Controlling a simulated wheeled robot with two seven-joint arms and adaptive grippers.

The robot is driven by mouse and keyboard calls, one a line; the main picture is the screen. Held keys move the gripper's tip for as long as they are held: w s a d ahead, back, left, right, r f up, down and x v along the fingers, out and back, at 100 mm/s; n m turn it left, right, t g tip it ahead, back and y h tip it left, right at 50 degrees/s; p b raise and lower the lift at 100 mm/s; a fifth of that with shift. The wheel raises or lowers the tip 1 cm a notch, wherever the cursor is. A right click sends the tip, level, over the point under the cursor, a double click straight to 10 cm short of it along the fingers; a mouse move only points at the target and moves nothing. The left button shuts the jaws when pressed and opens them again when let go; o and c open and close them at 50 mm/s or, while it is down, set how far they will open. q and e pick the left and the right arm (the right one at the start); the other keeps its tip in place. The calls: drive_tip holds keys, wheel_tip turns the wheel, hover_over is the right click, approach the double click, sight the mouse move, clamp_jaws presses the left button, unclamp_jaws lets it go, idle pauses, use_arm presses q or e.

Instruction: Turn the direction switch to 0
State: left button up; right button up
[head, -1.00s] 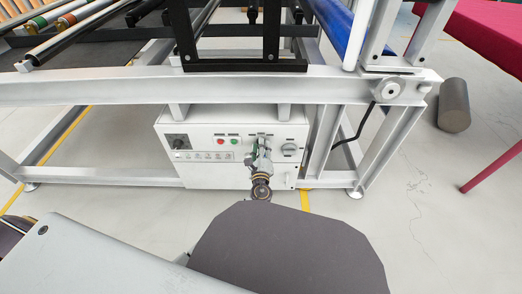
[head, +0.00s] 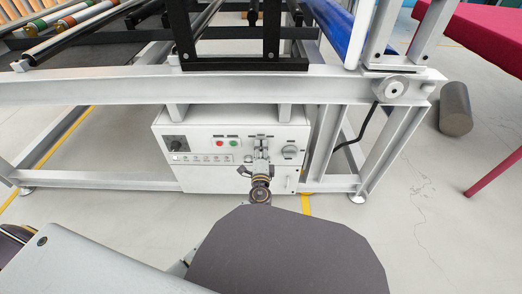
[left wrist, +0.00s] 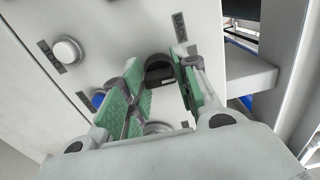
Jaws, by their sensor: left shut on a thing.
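The direction switch appears in the left wrist view as a black knob (left wrist: 158,70) on the white panel, between my green-padded fingers. A label (left wrist: 180,27), apparently reading BACK, is beside it. My left gripper (left wrist: 160,92) is shut on the switch, with its fingertips at the knob's sides. In the head view my left gripper (head: 261,160) is at the front of the white control box (head: 215,175) and hides most of the switch. The switch's exact setting cannot be read. My right gripper is not in view.
A black knob (head: 178,143) is at the box's left. A grey frame beam (head: 120,90) passes above the box.

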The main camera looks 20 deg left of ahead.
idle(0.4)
use_arm(q)
drive_tip(key=o, duration=1)
drive_tip(key=shift+r, duration=0.1)
